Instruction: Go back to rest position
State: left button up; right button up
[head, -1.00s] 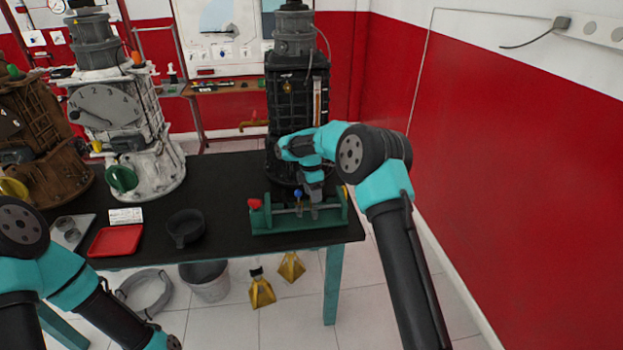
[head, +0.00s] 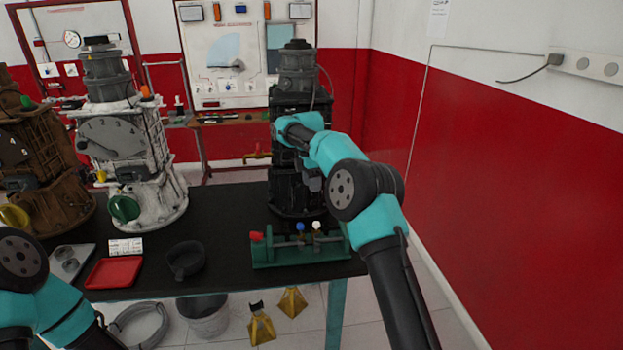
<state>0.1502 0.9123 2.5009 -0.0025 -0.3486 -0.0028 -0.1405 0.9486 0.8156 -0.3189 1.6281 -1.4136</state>
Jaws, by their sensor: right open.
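My right gripper (head: 311,180) is open, in front of the black engine trainer (head: 291,195) and above the green holder (head: 300,251). It appears empty and apart from the holder; the fingertips are small and partly lost against the dark trainer. The holder carries a red, a blue and a white knob or handle along its top. My left arm shows at the lower left, but its gripper is out of the picture.
A white trainer (head: 152,195) and a brown trainer (head: 45,180) stand at the left of the black table (head: 225,215). A red tray (head: 113,272), a grey tray (head: 62,268) and a black bowl (head: 186,258) lie near the front edge. A red and white wall is at the right.

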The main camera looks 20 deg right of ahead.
jog(key=shift+w+r, duration=0.15)
jog(key=shift+r, duration=0.6)
jog(key=s+a+f+m+t+y, duration=0.15)
jog(key=s+f+m, duration=0.45)
jog(key=s+f, duration=0.7)
jog(key=s+f+m+t+y, duration=0.15)
jog(key=s+f+m, duration=0.7)
jog(key=f, duration=0.95)
jog(key=s+f+m, duration=0.2)
jog(key=s+f, duration=0.2)
jog(key=s, duration=0.6)
jog(key=s+a+f+m, duration=0.1)
jog(key=s+f+m, duration=0.2)
jog(key=s, duration=0.7)
jog(key=shift+f+m+y, duration=0.35)
jog(key=shift+y, duration=0.05)
